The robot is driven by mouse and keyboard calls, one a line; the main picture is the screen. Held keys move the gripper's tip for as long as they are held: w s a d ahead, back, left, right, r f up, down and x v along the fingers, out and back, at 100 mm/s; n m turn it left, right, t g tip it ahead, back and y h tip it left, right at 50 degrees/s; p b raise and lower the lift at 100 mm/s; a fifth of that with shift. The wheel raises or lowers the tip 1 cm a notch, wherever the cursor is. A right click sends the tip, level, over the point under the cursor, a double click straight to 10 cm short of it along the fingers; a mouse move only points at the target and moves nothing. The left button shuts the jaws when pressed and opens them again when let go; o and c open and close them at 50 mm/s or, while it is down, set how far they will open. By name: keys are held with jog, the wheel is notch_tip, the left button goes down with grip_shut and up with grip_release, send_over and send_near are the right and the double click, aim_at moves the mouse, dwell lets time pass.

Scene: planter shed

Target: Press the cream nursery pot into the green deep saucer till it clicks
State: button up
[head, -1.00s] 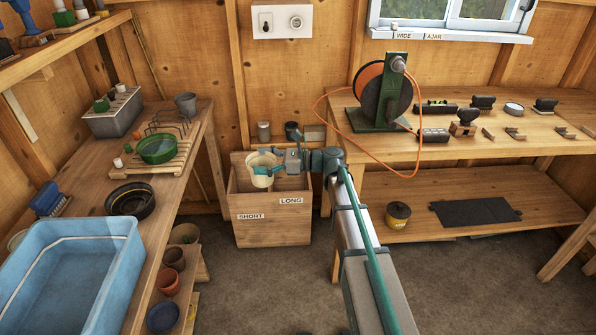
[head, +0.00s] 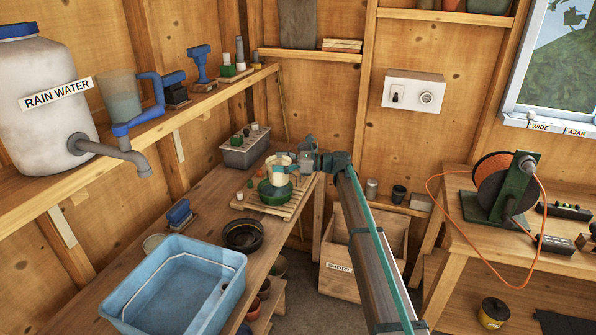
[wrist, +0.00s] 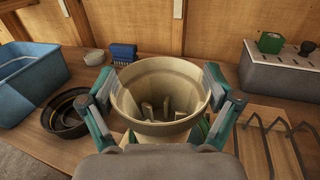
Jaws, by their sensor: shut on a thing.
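My gripper (head: 281,166) is shut on the cream nursery pot (head: 279,177), its teal fingers on both sides of the rim. The pot is upright, and in the wrist view its open mouth (wrist: 160,72) shows ribs inside. The green deep saucer (head: 273,196) sits on a slatted wooden rack (head: 256,206) on the left bench. The pot is over the saucer and hides part of it. I cannot tell whether the pot's base touches the saucer. In the wrist view only slivers of green show below the pot.
A grey trough (head: 241,155) stands behind the rack, and a black dish (head: 243,249) and a blue tub (head: 137,321) stand nearer on the bench. A wire rack (wrist: 296,148) is close on the right in the wrist view. A shelf (head: 163,123) runs above the bench.

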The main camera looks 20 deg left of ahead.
aim_at(275, 178)
jog(key=shift+w+a+r, duration=0.15)
jog(key=shift+w+a, duration=0.05)
jog(key=shift+a, duration=0.35)
jog(key=shift+w+a+r, duration=0.15)
jog(key=shift+w+a, duration=0.05)
jog(key=shift+a, duration=0.3)
jog(key=shift+r+p, duration=0.15)
jog(key=shift+p, duration=0.35)
jog(key=shift+f, duration=2.25)
jog(key=shift+p, duration=0.5)
jog(key=shift+f, duration=2.05)
jog(key=o, duration=0.8)
jog(key=shift+c, duration=0.2)
